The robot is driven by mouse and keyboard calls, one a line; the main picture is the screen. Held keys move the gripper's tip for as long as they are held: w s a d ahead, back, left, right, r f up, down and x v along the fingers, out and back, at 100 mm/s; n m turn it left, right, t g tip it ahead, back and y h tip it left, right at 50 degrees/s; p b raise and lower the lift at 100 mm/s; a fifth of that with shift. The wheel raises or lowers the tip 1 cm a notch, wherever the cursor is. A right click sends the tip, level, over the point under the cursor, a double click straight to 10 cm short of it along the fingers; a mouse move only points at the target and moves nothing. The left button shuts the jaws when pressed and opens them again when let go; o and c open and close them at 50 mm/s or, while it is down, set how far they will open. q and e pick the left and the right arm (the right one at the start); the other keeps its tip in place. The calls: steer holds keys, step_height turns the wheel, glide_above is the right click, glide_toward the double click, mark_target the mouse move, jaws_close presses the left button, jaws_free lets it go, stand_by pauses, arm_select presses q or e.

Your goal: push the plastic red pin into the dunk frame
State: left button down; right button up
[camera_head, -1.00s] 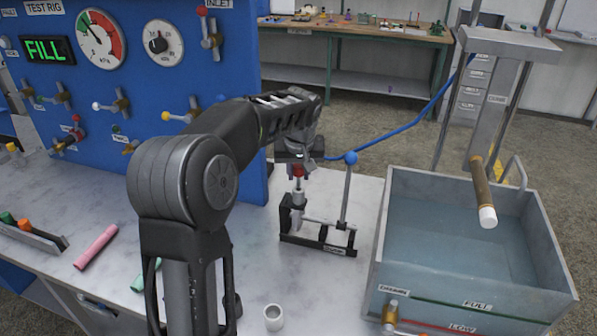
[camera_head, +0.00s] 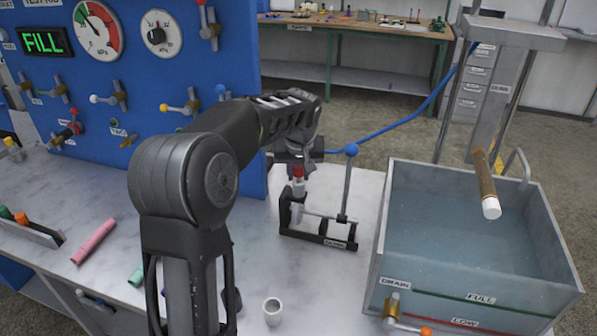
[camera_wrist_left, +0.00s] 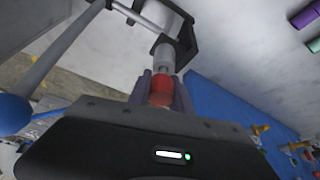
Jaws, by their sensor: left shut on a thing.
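My left gripper (camera_head: 296,158) is over a small black bench fixture (camera_head: 318,236). It is shut on a red piece (camera_wrist_left: 161,91), whose red top also shows in the head view (camera_head: 298,173). Below the red piece is a pale metal cylinder (camera_wrist_left: 164,55), upright in the fixture. I cannot tell whether this red piece is the plastic red pin. A grey upright frame (camera_head: 497,95) with a small label stands behind the tank, apart from my gripper. A brown tube with a white end (camera_head: 491,207) hangs from it over the water. My right gripper is not in view.
The open water tank (camera_head: 376,245) stands to the right of the fixture. A lever with a blue knob (camera_head: 351,149) rises beside my gripper. The blue test panel (camera_head: 150,70) is at left. A white cup (camera_head: 272,312) and pink tube (camera_head: 94,241) lie on the bench.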

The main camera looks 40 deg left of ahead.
mark_target(299, 166)
arm_select(q)
steer(key=shift+f, duration=0.25)
steer(key=c, duration=1.1)
jaws_free()
steer(key=shift+b+v, duration=0.65)
steer(key=shift+v, duration=3.25)
steer(key=shift+d, duration=0.1)
